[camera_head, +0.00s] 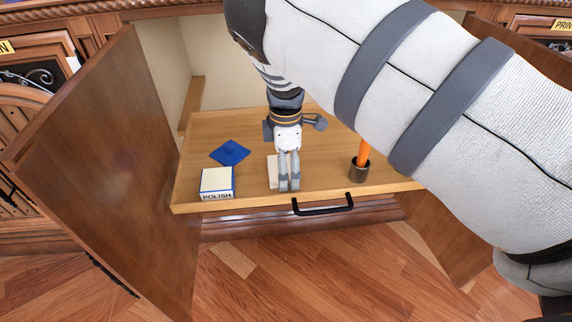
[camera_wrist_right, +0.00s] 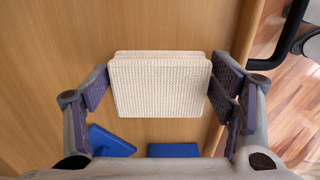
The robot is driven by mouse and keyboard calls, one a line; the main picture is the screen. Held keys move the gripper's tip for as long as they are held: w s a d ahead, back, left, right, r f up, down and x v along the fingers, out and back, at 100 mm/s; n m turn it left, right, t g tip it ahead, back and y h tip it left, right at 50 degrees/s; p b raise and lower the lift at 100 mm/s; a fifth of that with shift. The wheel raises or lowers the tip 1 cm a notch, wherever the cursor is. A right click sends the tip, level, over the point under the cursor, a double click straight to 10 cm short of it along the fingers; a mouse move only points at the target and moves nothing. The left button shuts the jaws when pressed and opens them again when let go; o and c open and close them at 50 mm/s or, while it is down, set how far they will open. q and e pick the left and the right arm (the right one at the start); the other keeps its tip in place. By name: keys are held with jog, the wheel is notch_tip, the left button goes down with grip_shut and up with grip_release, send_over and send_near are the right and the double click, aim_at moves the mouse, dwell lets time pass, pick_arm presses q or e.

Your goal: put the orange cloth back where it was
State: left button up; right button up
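I see no orange cloth in either view. My right gripper (camera_head: 289,183) points down at the shelf's front part. A cream, finely textured pad-like block (camera_head: 272,172) lies just left of its fingers in the head view. In the right wrist view the block (camera_wrist_right: 160,88) sits between the two fingertips (camera_wrist_right: 160,90), which are apart at its edges. I cannot tell whether they grip it. My left gripper is not in view.
Open doors stand left (camera_head: 110,170) and right (camera_head: 445,235). My right arm hides much of the right side.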

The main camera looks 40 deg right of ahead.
jog(key=shift+o, duration=0.2)
notch_tip(320, 180, up, 12)
jog(key=p, duration=0.2)
jog(key=shift+r+p, duration=0.2)
jog(key=shift+p, duration=0.1)
